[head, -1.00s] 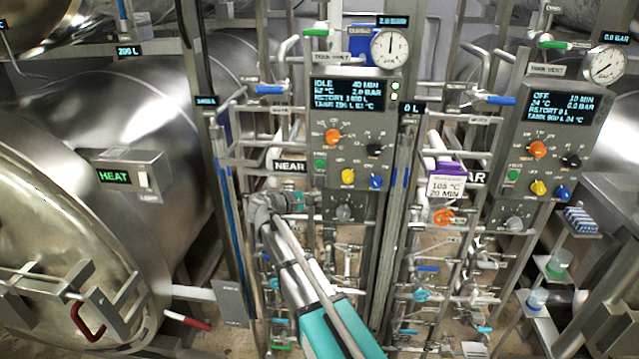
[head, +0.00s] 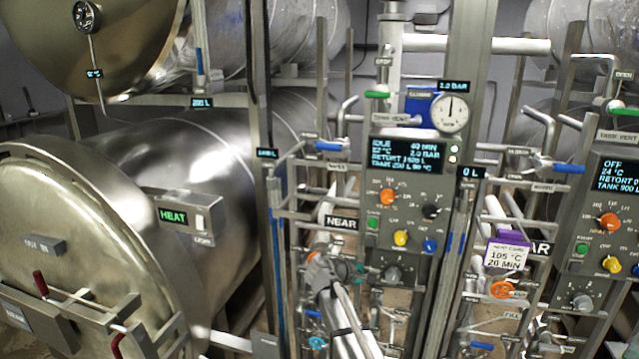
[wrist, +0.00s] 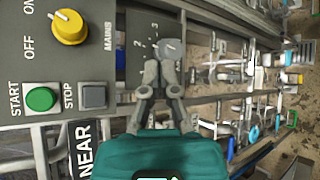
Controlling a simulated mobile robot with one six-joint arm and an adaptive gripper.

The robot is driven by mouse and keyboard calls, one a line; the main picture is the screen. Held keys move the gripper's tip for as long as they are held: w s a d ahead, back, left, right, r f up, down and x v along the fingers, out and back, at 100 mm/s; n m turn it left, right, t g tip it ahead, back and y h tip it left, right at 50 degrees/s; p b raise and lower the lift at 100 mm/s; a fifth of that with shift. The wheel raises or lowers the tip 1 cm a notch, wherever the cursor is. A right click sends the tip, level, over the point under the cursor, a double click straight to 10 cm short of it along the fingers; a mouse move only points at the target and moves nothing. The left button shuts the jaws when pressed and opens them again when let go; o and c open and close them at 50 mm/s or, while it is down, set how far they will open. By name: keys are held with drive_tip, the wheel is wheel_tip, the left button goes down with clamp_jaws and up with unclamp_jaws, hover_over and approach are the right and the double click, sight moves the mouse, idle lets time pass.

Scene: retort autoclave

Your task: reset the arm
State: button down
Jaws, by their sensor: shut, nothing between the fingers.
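My gripper (wrist: 162,72) is shut and empty in the wrist view. Its fingertips are close to a grey rotary knob (wrist: 170,48) with numbers around it; whether they touch it I cannot tell. In the head view my gripper (head: 358,270) is small, at the end of my arm, just left of the same knob (head: 392,273) under the near control panel (head: 400,215). The fingertips are hard to make out there. My arm reaches up from the bottom edge in front of the pipework.
The near panel's display (head: 406,157) reads IDLE. A second panel (head: 600,230) on the right reads OFF. A purple-topped card (head: 507,252) hangs between them. Pipes and valves crowd around my arm. A large steel vessel (head: 90,240) with red handles stands at the left.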

drive_tip(key=s+f+m+g+y+b, duration=0.3)
drive_tip(key=s+f+m+y, duration=0.2)
drive_tip(key=s+f, duration=0.4)
drive_tip(key=s+a+f+m+g+y+b, duration=0.1)
drive_tip(key=s+f+m+y+b, duration=0.3)
drive_tip(key=s, duration=1.1)
drive_tip(key=shift+f+m+g+y, duration=0.75)
drive_tip(key=shift+f+y, duration=0.95)
drive_tip(key=shift+f, duration=1.6)
